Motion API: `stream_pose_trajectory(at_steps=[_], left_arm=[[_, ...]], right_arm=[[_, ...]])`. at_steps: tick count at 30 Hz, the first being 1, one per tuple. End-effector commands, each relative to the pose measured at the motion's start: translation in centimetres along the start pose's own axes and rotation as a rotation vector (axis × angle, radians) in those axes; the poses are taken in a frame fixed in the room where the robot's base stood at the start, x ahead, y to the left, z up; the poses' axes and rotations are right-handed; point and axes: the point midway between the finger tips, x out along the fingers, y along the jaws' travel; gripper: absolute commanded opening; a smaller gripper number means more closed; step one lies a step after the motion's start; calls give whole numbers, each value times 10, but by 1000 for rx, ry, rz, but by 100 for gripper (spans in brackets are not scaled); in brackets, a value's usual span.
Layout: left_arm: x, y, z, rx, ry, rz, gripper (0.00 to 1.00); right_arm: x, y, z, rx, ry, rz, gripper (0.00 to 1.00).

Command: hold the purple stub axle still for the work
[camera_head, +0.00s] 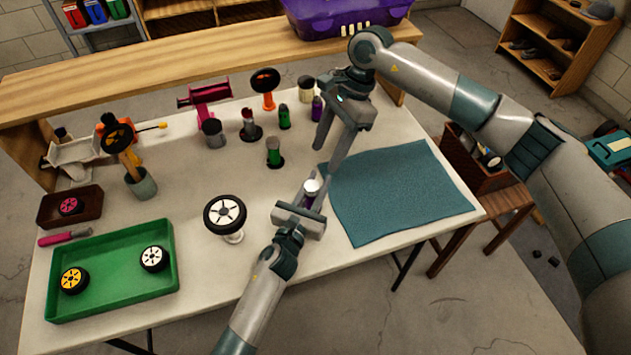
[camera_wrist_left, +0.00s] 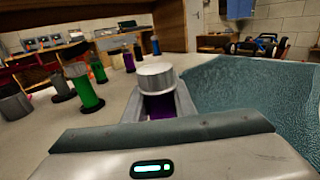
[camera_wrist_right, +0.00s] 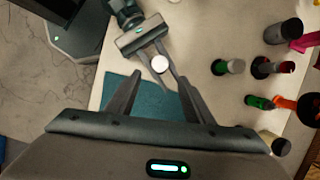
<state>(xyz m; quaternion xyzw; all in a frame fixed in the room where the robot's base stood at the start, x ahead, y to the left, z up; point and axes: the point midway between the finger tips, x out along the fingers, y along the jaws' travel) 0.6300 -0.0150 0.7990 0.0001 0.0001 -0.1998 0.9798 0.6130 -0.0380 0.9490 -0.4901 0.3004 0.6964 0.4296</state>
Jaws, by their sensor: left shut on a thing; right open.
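The purple stub axle (camera_head: 308,199) stands upright near the front middle of the table, with a pale silver cap on top. My left gripper (camera_head: 312,192) is shut on it, a finger on each side of its purple body. In the left wrist view the silver cap and purple stub axle (camera_wrist_left: 160,106) sit between the fingers; its foot is hidden. My right gripper (camera_head: 330,165) is open and empty, above and behind the axle. In the right wrist view the axle's round cap (camera_wrist_right: 160,63) shows beyond the open fingers (camera_wrist_right: 158,95), apart from them.
A teal mat (camera_head: 400,190) lies just right of the axle. A wheel on a white stand (camera_head: 225,212) is to the left. Several coloured parts, including a green cylinder (camera_head: 274,152), stand behind. A green tray (camera_head: 112,302) with two wheels is at front left.

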Motion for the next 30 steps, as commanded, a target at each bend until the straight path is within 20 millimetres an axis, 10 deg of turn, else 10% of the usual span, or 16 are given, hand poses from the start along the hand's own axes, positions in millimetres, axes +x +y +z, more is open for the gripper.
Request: stream_pose_trajectory(at_steps=[30], left_arm=[[0,0,0,0,0,0,0]], right_arm=[[-14,0,49,-1200,298,211,48]])
